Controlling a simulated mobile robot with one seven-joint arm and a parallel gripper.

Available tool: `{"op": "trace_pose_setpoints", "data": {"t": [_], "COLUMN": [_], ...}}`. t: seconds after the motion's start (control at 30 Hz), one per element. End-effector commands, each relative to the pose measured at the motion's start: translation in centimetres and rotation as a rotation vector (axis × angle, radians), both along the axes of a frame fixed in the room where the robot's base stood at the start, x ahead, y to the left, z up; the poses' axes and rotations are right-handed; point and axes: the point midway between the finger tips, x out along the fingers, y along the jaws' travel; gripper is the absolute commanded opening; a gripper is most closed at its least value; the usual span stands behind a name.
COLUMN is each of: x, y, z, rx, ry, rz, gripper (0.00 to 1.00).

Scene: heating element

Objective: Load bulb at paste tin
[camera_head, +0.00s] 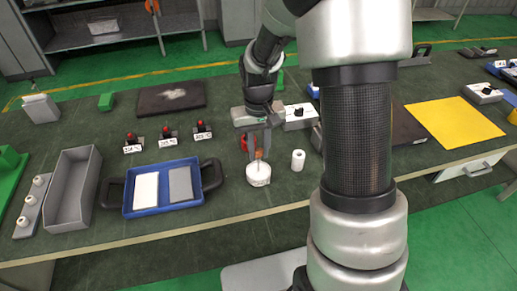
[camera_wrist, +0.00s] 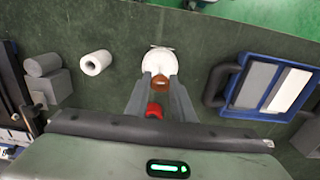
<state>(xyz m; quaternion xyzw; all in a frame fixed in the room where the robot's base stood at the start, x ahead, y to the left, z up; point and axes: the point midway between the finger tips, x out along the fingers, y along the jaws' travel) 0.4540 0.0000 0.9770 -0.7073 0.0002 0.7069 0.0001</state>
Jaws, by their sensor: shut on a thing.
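My gripper (camera_head: 258,153) points down over the bench and is shut on a small reddish-orange thing, which looks like the bulb (camera_wrist: 162,92). The bulb is partly hidden by the fingers, and a red part (camera_wrist: 154,110) shows nearer the palm. In the wrist view my gripper (camera_wrist: 161,84) has one finger on each side of it. The white round paste tin (camera_head: 258,178) stands on the bench right below the fingertips. It also shows in the wrist view (camera_wrist: 158,62), just beyond the fingertips. I cannot tell whether the bulb touches the tin.
A white roll (camera_head: 298,160) stands just right of the tin. A blue tray (camera_head: 134,207) with white and grey pads lies to the left. A grey open bin (camera_head: 74,190) is farther left.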

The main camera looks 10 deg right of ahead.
Motion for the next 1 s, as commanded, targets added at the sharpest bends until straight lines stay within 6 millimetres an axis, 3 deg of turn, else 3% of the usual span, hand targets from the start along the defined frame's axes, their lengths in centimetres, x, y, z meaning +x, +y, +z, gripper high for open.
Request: {"op": "trace_pose_setpoints", "data": {"t": [0.8,1.0], "x": [0.0,0.0], "y": [0.0,0.0], "z": [6.4,7.0], "rx": [0.0,0.0], "ry": [0.0,0.001], "rz": [0.0,0.0], "gripper": [0.0,0.0]}}
